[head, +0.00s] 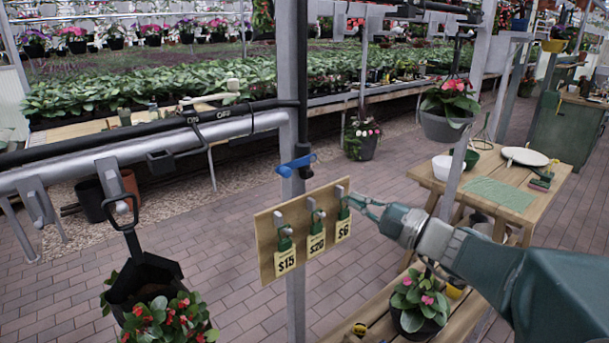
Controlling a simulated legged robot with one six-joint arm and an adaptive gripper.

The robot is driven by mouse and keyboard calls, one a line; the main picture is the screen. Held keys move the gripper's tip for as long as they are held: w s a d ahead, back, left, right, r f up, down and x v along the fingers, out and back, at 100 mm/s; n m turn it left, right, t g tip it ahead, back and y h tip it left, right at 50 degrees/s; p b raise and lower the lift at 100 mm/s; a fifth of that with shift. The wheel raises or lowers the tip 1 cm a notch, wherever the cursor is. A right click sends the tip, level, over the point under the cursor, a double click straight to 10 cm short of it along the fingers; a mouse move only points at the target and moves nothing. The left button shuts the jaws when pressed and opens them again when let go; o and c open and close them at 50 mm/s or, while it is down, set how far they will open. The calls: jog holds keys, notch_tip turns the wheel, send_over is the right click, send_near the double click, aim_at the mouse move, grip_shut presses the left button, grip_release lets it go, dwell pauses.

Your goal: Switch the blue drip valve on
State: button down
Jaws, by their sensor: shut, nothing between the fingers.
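The blue drip valve (296,166) sits on the thin black pipe that runs down the grey upright post, just above the price board. Its blue handle lies roughly crosswise to the pipe. My gripper (356,201) reaches in from the right, to the right of the valve and lower in the picture. It is shut and empty, with its fingertips close to the right end of the board. I cannot tell whether the tips touch the board.
The wooden board (263,232) holds several green clips with price tags below the valve. A hanging pot of red flowers (160,306) is at the lower left. A wooden table (542,196) stands at right. A potted plant (420,303) sits below my arm. Brick floor lies open behind.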

aim_at(301, 165)
jog(key=shift+a, duration=0.2)
jog(key=w+a+r, duration=0.2)
jog(key=w+a, duration=0.3)
jog(key=a, duration=0.4)
jog(key=shift+a+r, duration=0.35)
jog(key=shift+d, duration=0.1)
